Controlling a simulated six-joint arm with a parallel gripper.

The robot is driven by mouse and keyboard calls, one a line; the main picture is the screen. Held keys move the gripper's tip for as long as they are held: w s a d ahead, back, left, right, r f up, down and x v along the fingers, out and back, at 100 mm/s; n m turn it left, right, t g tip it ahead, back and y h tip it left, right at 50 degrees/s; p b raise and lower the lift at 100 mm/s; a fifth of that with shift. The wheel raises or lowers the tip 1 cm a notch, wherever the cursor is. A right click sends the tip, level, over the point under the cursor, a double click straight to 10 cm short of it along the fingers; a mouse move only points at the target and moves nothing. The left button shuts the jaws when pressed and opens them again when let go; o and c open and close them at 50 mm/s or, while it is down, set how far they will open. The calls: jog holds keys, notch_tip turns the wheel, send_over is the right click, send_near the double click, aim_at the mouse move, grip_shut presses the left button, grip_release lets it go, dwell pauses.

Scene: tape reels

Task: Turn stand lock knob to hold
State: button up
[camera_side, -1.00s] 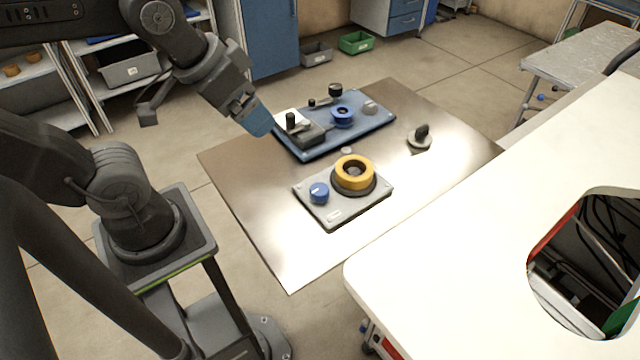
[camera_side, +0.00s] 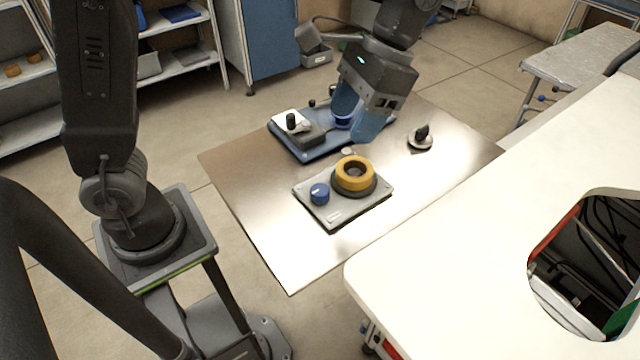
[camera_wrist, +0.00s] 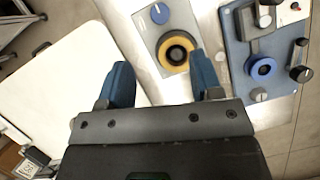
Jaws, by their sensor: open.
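A light grey stand (camera_side: 335,213) lies on the metal table, carrying a yellow reel (camera_side: 354,182) on a dark hub. A blue knob with a pale pointer line (camera_side: 319,193) sits at its front left corner. The wrist view shows the blue knob (camera_wrist: 159,13) near the top edge and the yellow reel (camera_wrist: 164,51) just beyond my fingers. My gripper (camera_side: 357,118) has blue fingers, open and empty, above the table behind the stand, apart from the knob. It partly hides the blue base. In the wrist view my gripper (camera_wrist: 163,72) shows spread fingers.
A blue base plate (camera_side: 318,151) with a blue reel (camera_wrist: 262,68), a clamp block (camera_side: 298,131) and dark knobs stands behind the grey stand. A round piece with a dark knob (camera_side: 421,134) sits to the right. The table's front left is clear. A white surface (camera_side: 480,220) borders the right.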

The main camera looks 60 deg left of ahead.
aim_at(319, 190)
jog(key=x, duration=1.4)
jog(key=shift+r, duration=0.1)
jog(key=c, duration=0.9)
